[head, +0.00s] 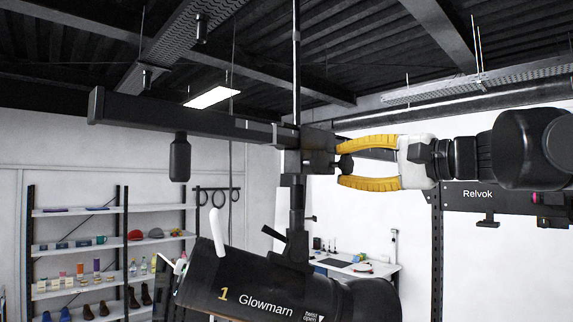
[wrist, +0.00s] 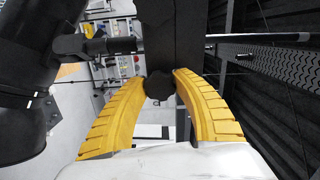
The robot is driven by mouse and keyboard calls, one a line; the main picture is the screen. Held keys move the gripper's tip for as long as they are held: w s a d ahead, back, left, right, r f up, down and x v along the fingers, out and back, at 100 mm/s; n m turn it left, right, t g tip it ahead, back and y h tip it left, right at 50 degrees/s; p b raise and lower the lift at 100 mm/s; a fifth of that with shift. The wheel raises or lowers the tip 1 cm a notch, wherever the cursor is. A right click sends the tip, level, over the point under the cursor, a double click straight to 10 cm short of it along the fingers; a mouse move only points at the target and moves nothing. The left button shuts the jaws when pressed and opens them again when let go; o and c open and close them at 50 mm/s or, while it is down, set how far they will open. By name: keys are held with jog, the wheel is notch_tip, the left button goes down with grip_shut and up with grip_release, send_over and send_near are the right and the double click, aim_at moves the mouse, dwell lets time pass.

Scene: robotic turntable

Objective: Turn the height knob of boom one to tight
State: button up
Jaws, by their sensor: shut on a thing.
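The height knob (head: 346,164) is a small black round knob on the right side of a black clamp block (head: 317,140) on the vertical pole. My gripper (head: 339,164), with yellow fingers, comes from the right and is shut on the knob, one finger above and one below. In the wrist view the knob (wrist: 159,85) sits between the yellow fingertips. The black boom (head: 190,117) runs left from the clamp. A black lamp (head: 262,282) marked "1 Glowmarn" hangs below it. I cannot tell how far the knob is turned.
A dark counterweight (head: 180,160) hangs under the boom's left part. A black unit marked "Relvok" (head: 490,200) is behind my arm at the right. Shelves (head: 82,211) with shoes and caps and a white table (head: 375,263) stand in the background.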

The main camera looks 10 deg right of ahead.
jog(key=shift+m, duration=0.6)
jog(key=o, duration=1.2)
jog(key=v, duration=1.2)
